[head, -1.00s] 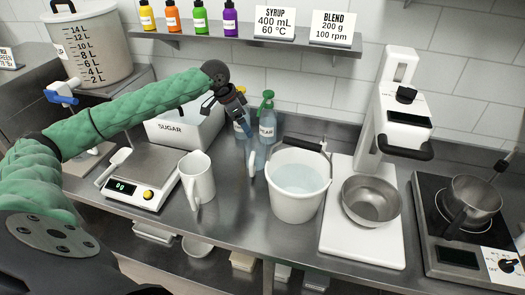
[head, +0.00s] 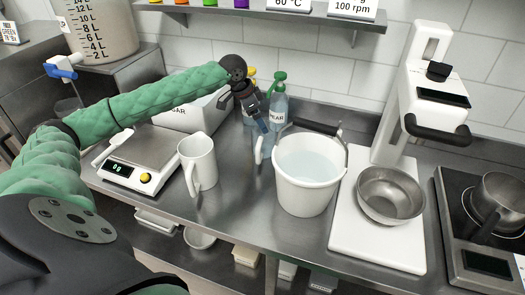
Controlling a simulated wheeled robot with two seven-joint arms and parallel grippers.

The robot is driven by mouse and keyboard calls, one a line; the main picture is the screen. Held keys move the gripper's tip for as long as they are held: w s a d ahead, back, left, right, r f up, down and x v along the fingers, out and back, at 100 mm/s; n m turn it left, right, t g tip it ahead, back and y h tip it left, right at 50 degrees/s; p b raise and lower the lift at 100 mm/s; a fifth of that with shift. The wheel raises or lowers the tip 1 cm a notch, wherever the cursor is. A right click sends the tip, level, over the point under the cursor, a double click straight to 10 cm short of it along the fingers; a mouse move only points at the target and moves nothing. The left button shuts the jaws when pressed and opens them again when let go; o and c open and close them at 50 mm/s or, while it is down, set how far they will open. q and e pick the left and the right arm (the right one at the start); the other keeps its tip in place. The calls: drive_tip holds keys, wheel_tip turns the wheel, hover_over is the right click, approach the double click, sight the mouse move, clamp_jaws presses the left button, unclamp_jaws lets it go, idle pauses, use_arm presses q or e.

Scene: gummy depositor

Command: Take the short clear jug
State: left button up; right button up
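A clear jug (head: 259,150), bluish and see-through, stands on the steel counter, left of the white bucket. Its pale handle faces the front, and its outline is hard to make out behind my gripper. My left gripper (head: 263,126) points down at the jug's upper part; its fingers are small and dark, and I cannot tell whether they touch it or how far apart they are. My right gripper is not in view.
A white bucket (head: 304,190) of water stands close on the right, a white opaque pitcher (head: 199,165) on the left. Clear bottles (head: 278,107) stand behind. A scale (head: 140,160), a SUGAR bin (head: 180,118) and a mixer with a steel bowl (head: 390,193) flank them.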

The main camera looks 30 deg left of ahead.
use_arm(q)
drive_tip(key=p+x, duration=0.1)
drive_tip(key=x, duration=0.1)
drive_tip(key=p+x, duration=0.1)
drive_tip(key=x, duration=0.2)
drive_tip(key=p+x, duration=0.1)
drive_tip(key=x, duration=0.1)
drive_tip(key=shift+s+a+f, duration=0.15)
drive_tip(key=shift+f, duration=0.3)
drive_tip(key=shift+f+p, duration=0.35)
drive_tip(key=shift+f, duration=0.15)
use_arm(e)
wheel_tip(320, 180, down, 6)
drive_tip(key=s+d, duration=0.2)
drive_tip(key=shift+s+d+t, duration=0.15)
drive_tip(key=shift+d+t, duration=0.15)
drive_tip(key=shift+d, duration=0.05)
use_arm(q)
drive_tip(key=c, duration=1)
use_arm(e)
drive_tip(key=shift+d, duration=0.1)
